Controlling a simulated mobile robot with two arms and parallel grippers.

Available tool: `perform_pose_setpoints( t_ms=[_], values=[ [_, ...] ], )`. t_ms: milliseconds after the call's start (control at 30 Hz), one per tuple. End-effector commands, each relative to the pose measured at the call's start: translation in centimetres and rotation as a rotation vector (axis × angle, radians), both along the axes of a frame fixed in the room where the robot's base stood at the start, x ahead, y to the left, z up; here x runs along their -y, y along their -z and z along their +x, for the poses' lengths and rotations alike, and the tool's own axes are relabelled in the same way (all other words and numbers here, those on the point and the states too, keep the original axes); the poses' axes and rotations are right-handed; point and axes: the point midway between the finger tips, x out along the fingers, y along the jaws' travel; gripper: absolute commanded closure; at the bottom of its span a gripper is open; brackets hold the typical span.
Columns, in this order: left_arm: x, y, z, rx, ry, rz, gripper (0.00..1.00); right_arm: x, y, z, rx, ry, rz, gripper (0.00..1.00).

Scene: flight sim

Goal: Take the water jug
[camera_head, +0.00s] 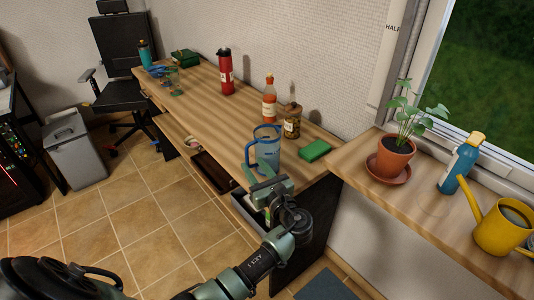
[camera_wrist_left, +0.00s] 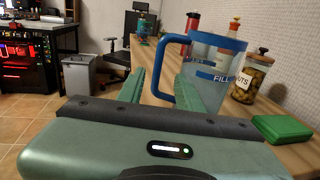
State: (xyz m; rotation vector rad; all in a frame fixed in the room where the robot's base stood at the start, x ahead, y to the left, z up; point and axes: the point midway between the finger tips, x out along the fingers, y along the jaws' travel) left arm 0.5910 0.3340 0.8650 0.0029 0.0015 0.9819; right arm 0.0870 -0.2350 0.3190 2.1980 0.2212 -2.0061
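The water jug (camera_head: 268,152) is clear with a blue rim and a blue handle, and stands upright near the front edge of the wooden desk. In the left wrist view the jug (camera_wrist_left: 213,68) is just ahead, its handle turned to the left. My left gripper (camera_head: 264,178) is at the desk's front edge, close to the jug. In the left wrist view its fingers (camera_wrist_left: 162,85) are apart, with the lower handle showing in the gap. I cannot tell whether they touch it. My right gripper is not in view.
A jar of nuts (camera_head: 292,122), an orange-capped bottle (camera_head: 269,100) and a green box (camera_head: 314,150) stand behind the jug. A red bottle (camera_head: 225,73) is farther along the desk (camera_head: 200,95). An open drawer (camera_head: 213,172) is below. A potted plant (camera_head: 391,160) stands on the sill.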

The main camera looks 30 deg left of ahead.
Motion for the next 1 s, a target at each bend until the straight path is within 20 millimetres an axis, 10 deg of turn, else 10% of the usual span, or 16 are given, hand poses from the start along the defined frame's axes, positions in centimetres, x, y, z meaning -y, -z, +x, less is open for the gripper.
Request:
perform_pose_setpoints(
  t_ms=[533, 667, 1000],
  values=[
    [-4.0, -0.4, 2.1, 0.001, 0.0, -0.002, 0.64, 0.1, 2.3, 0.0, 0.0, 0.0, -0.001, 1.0],
    [-4.0, -0.4, 2.1, 0.001, 0.0, -0.002, 1.0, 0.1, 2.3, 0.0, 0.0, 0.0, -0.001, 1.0],
    [-4.0, -0.3, 2.1, 0.0, -0.001, -0.001, 1.0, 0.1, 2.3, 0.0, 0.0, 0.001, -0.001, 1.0]
  ],
)
